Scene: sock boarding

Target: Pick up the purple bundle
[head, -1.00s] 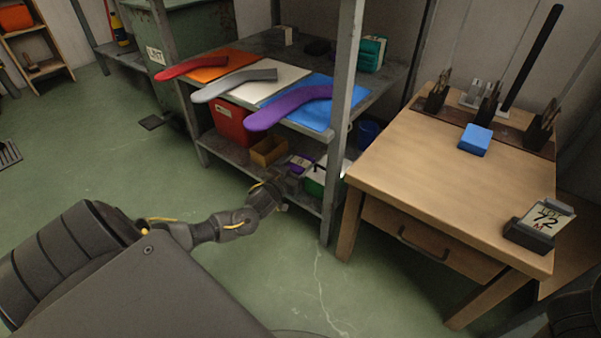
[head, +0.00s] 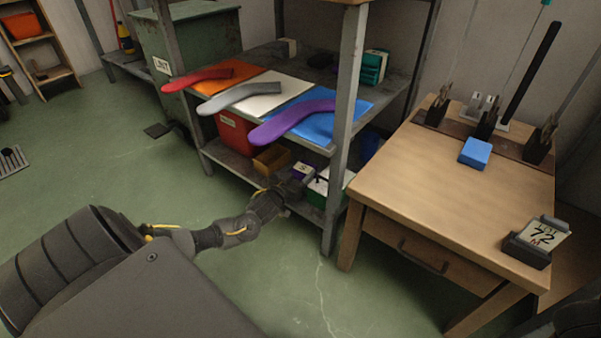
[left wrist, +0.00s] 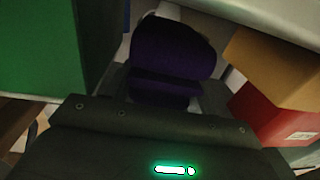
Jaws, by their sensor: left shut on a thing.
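The purple bundle (head: 302,169) with a pale label is on the lower level of the metal shelf, between a tan box and a green box. My left gripper (head: 291,188) reaches in at the shelf's front and is shut on the bundle. In the left wrist view the dark purple bundle (left wrist: 172,50) sits between the fingers, which partly hide its lower part. I cannot tell whether it is clear of the shelf board. My right gripper is not in view.
The tan box (head: 272,159) and red bin (head: 236,134) stand left of the bundle; the green box (left wrist: 50,45) stands close by on the other side. The shelf's upper board (head: 330,148) is overhead, and a front post (head: 344,130) rises to the right. A wooden table (head: 440,190) stands right.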

